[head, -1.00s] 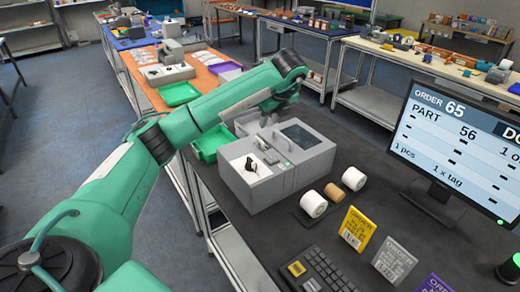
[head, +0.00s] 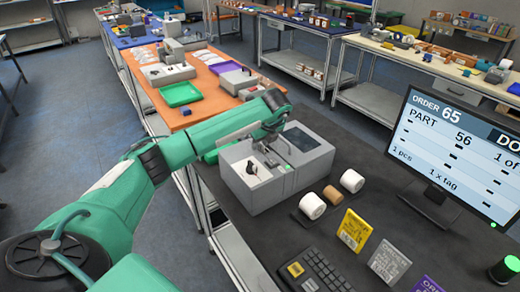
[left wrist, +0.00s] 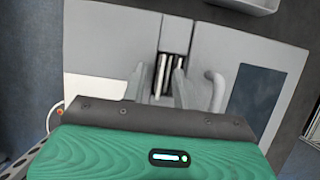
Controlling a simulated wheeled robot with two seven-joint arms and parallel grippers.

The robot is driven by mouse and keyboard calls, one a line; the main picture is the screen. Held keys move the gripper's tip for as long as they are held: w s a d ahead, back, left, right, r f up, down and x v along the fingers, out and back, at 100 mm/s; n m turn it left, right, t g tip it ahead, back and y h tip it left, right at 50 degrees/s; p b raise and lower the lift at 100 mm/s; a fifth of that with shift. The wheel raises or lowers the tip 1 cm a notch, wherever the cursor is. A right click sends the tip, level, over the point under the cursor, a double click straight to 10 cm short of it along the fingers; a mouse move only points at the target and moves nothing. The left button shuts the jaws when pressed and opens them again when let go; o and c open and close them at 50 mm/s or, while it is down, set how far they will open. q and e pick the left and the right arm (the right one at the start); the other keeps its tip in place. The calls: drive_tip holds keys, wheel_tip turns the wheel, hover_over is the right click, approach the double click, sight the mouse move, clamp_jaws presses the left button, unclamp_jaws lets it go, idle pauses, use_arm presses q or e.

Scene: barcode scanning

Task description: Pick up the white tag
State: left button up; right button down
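I cannot make out the white tag for certain in either view. The grey label machine (head: 262,180) stands on the dark table, with a white open bay on its left and a dark window on its right. My left gripper (head: 272,130) is at the far side of the machine in the head view, mostly hidden by its own wrist. In the left wrist view its fingers (left wrist: 160,80) stand apart in front of a slot in the machine's grey body (left wrist: 110,45). Pale strips show between them; I cannot tell what they are. My right gripper is not in view.
White rolls (head: 313,206) and a brown roll (head: 332,194) lie right of the machine. A keyboard (head: 315,272), a yellow card (head: 354,229), a grey card (head: 389,261) and a monitor (head: 455,150) stand nearer and to the right. A green tray (head: 181,94) is on the orange table behind.

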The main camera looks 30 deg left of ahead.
use_arm(q)
clamp_jaws()
wheel_tip(320, 180, up, 20)
drive_tip(key=b, duration=0.2)
drive_tip(key=shift+b, duration=0.4)
idle(0.4)
